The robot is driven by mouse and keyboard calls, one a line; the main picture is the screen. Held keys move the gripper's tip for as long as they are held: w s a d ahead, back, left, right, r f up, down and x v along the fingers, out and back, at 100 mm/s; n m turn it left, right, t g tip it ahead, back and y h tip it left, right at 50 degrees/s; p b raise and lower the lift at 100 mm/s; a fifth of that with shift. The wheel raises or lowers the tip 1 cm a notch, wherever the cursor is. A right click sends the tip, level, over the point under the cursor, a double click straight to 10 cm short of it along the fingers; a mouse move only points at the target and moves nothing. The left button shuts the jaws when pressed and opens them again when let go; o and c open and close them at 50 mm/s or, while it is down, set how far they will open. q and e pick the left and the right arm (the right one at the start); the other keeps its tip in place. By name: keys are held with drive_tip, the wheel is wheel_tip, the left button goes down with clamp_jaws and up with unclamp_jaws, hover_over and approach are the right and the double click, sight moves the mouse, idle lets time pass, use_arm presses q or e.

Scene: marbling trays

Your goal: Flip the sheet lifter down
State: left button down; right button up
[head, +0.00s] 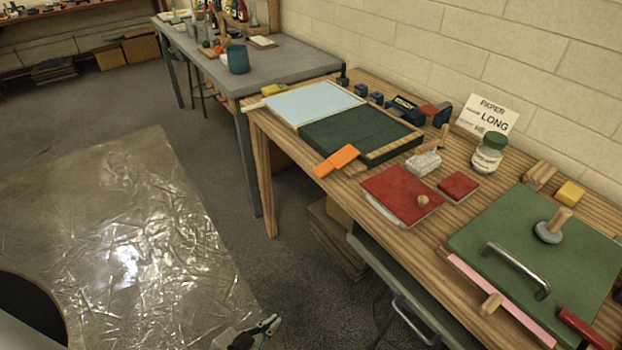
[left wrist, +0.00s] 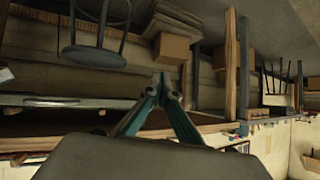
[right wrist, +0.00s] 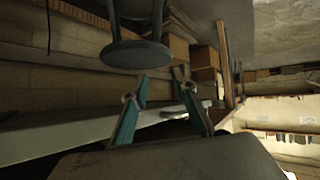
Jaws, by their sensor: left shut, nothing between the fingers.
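No part is clearly marked as the sheet lifter, and I cannot tell for certain which one it is. A light-blue panel (head: 313,102) lies flat beside a dark green panel (head: 358,136) in a wood-edged unit on the wooden bench. An orange tab (head: 337,160) sticks out at its near edge. My left gripper (head: 274,322) is low in front of the bench, apart from everything on it. Its teal fingers meet in the left wrist view (left wrist: 163,82), with nothing between them. My right gripper (right wrist: 160,84) has its fingers apart and empty; it is outside the head view.
The wooden bench (head: 447,232) also holds a red book-like pad (head: 400,190), a jar (head: 488,155) and a green board (head: 525,245) with a metal handle. A grey table (head: 285,62) stands behind left. A shiny plastic sheet (head: 130,235) covers the floor at left.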

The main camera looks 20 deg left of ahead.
use_arm(q)
drive_tip(key=shift+w+a, duration=0.15)
drive_tip(key=shift+w, duration=0.05)
use_arm(e)
drive_tip(key=shift+w+a, duration=0.2)
use_arm(q)
drive_tip(key=shift+s, duration=0.15)
use_arm(e)
drive_tip(key=shift+o, duration=0.3)
drive_tip(key=shift+d, duration=0.1)
